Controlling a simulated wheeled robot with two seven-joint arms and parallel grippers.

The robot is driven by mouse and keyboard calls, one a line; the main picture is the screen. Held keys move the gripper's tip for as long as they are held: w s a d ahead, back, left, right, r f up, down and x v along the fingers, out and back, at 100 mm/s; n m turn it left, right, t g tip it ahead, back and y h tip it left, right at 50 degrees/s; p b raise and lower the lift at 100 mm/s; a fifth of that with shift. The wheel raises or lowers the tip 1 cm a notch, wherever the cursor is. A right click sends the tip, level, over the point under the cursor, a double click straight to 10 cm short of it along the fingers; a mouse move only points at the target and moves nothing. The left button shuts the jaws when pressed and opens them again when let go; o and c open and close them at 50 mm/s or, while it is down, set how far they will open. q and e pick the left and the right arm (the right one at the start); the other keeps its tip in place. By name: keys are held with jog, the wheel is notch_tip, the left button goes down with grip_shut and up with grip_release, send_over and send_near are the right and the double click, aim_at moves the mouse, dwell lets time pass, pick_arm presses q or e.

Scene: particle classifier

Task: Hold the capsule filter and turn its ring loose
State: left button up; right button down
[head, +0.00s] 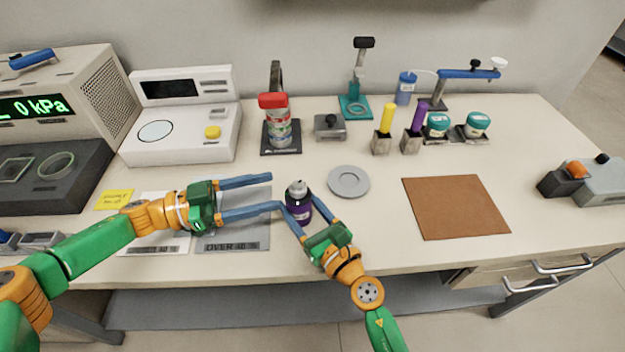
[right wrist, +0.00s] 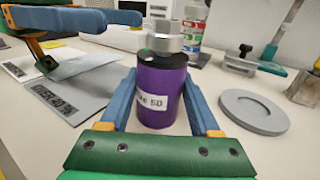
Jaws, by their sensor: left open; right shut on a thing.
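The capsule filter (head: 298,208) stands upright near the table's front middle. It has a purple body with a white label and a grey metal ring with flat faces on top, and it shows large in the right wrist view (right wrist: 162,98). The ring (head: 297,187) also shows in the right wrist view (right wrist: 166,40). My right gripper (head: 297,222) is shut on the purple body, one finger on each side. My left gripper (head: 276,192) is open and empty, just left of the filter, with its fingers pointing right at about the ring's height. I cannot tell whether the ring is loose.
A round grey dish (head: 348,182) lies right of the filter. A grey mat marked OVER (head: 232,240) lies under my left gripper. A brown mat (head: 455,207) is farther right. A red-capped canister (head: 278,122) and several instruments stand behind. The table between dish and brown mat is clear.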

aim_at(304, 184)
pick_arm(q)
jog(key=x, duration=1)
jog(key=shift+s, duration=0.15)
grip_shut()
